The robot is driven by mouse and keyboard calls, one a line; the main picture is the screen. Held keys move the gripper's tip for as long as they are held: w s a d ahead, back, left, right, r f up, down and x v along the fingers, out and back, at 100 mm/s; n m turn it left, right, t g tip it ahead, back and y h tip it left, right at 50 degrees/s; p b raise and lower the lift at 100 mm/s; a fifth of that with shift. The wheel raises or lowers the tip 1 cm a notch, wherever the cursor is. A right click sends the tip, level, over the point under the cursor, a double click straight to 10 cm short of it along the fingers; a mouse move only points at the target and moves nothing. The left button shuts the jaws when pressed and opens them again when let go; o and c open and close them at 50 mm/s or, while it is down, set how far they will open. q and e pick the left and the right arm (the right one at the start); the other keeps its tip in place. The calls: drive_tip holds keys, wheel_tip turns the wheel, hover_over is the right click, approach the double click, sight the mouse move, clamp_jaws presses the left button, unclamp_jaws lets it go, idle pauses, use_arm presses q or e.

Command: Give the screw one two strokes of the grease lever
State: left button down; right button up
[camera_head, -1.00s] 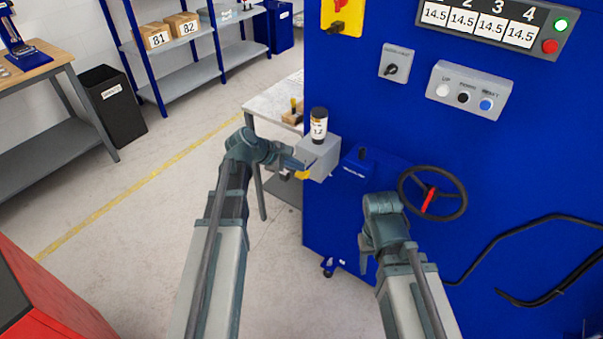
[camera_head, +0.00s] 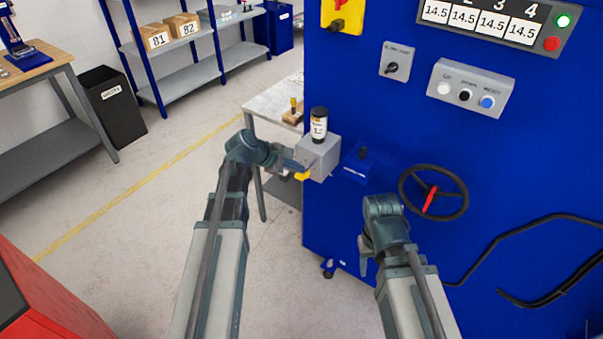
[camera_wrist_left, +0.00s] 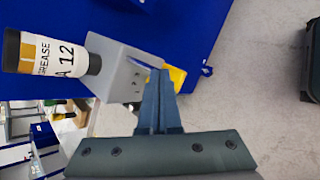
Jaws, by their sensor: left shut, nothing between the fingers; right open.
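The grease unit (camera_head: 317,157) is a grey box on the left edge of the blue machine, with a grease bottle (camera_head: 319,125) upright on top. Its yellow lever (camera_head: 303,176) sticks out low at the front. In the left wrist view the lever (camera_wrist_left: 178,78) shows just behind and right of my fingertips. My left gripper (camera_head: 300,169) is shut and empty beside the box, close to the lever; its fingers (camera_wrist_left: 160,82) are together in the wrist view. Whether they touch the lever is unclear. My right gripper (camera_head: 364,254) is open, low before the machine, mostly hidden by its wrist.
A handwheel (camera_head: 432,193) with a red handle is on the machine right of the grease unit. A small blue block (camera_head: 357,163) juts out between them. A grey bench (camera_head: 272,106) stands behind the unit.

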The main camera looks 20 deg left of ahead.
use_arm(q)
drive_tip(key=shift+f+b, duration=0.75)
drive_tip(key=shift+f, duration=0.05)
idle(0.5)
drive_tip(key=shift+r, duration=0.1)
idle(0.5)
drive_tip(key=shift+r+p, duration=1.7)
drive_tip(key=shift+p, duration=0.1)
wheel_tip(320, 180, up, 5)
drive_tip(key=p, duration=0.5)
